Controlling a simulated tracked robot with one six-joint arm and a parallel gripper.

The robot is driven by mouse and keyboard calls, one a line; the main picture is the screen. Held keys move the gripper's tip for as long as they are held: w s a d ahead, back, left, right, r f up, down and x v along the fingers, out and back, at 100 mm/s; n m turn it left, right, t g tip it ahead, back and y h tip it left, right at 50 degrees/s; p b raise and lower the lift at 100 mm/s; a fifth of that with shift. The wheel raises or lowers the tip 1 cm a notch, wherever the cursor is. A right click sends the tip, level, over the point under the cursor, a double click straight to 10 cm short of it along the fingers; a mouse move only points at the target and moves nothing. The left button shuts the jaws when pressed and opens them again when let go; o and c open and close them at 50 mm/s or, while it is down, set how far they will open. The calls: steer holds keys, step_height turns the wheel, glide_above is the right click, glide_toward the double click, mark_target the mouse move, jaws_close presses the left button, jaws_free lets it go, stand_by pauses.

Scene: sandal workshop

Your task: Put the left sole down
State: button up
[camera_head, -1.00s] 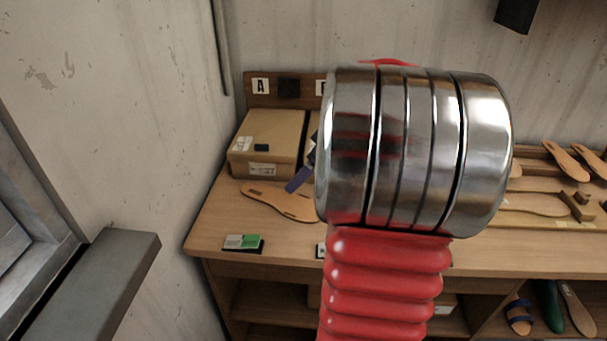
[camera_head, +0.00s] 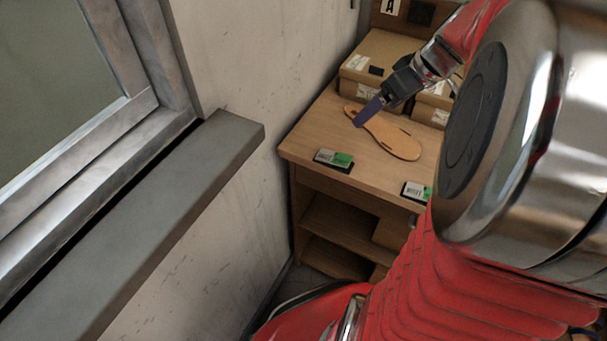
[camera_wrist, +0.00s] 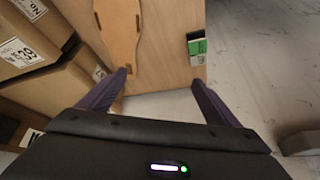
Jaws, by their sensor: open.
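A tan sole (camera_head: 396,141) with dark slots lies flat on the wooden bench (camera_head: 318,136), in front of cardboard boxes. My gripper (camera_head: 360,118) is over the sole's far-left end in the head view, its purple fingers pointing down and left. In the wrist view my gripper (camera_wrist: 160,78) is open with nothing between its fingers. There the sole (camera_wrist: 119,35) is ahead of the left finger, whose tip overlaps the sole's near end. I cannot tell whether finger and sole touch.
Cardboard boxes (camera_head: 376,56) stand close behind the sole. A green-and-white card (camera_head: 333,158) lies near the bench's front edge, and another card (camera_head: 415,190) lies to its right. A grey ledge (camera_head: 180,210) runs along the wall at left. My arm covers the right side.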

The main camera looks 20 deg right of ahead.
steer(key=s+a+m, duration=0.1)
steer(key=s+a, duration=0.4)
steer(key=a, duration=0.7)
steer(key=s+a+m+h, duration=0.1)
steer(key=s+a, duration=0.5)
steer(key=a, duration=0.6)
steer(key=shift+s+a+r+m+h, duration=0.25)
steer(key=shift+a+r+m+h, duration=0.05)
steer(key=shift+r, duration=0.05)
steer(key=shift+c, duration=0.4)
